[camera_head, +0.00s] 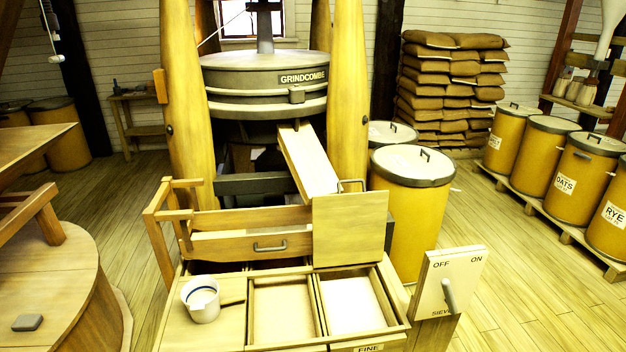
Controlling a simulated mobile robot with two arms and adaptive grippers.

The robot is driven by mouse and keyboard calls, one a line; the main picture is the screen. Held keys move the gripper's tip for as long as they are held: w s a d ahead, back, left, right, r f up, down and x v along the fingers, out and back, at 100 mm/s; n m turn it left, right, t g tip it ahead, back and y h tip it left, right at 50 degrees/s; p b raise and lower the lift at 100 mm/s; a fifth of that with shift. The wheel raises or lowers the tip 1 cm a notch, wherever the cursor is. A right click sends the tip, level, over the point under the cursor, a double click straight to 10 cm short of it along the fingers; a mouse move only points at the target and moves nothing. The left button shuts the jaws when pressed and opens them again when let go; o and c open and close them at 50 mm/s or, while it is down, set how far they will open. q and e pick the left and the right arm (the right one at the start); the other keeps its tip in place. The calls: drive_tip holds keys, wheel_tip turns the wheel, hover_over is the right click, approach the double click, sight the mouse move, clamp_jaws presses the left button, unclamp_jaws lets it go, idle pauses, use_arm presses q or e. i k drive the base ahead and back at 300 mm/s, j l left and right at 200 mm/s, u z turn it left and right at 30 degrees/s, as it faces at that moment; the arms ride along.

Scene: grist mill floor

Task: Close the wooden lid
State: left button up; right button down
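The wooden lid (350,228) is a pale, square panel. It stands raised, close to upright, at the back right of a wooden sifter box (232,322). A metal handle (350,182) shows at its top edge. In front of it lie open compartments: the right one (350,304) has a white content, and the middle one (283,308) a pale yellowish one. The front edge under the right one is marked FINE. Neither of my grippers is in view.
A white, blue-rimmed scoop (202,303) rests on the box's left part. An OFF/ON lever panel (440,278) stands at right. A wooden chute (308,163) slopes down behind the lid. A lidded drum (412,215) stands behind right. Floor at right is clear.

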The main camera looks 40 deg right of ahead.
sight(348, 228)
drive_tip(key=l+u, duration=0.3)
drive_tip(key=l, duration=0.2)
drive_tip(key=l+u, duration=0.3)
drive_tip(key=l, duration=0.2)
drive_tip(key=k+l+u, duration=0.15)
drive_tip(key=l+u, duration=0.15)
drive_tip(key=l, duration=0.15)
drive_tip(key=k+l+u, duration=0.25)
drive_tip(key=l, duration=0.25)
drive_tip(key=i, duration=0.1)
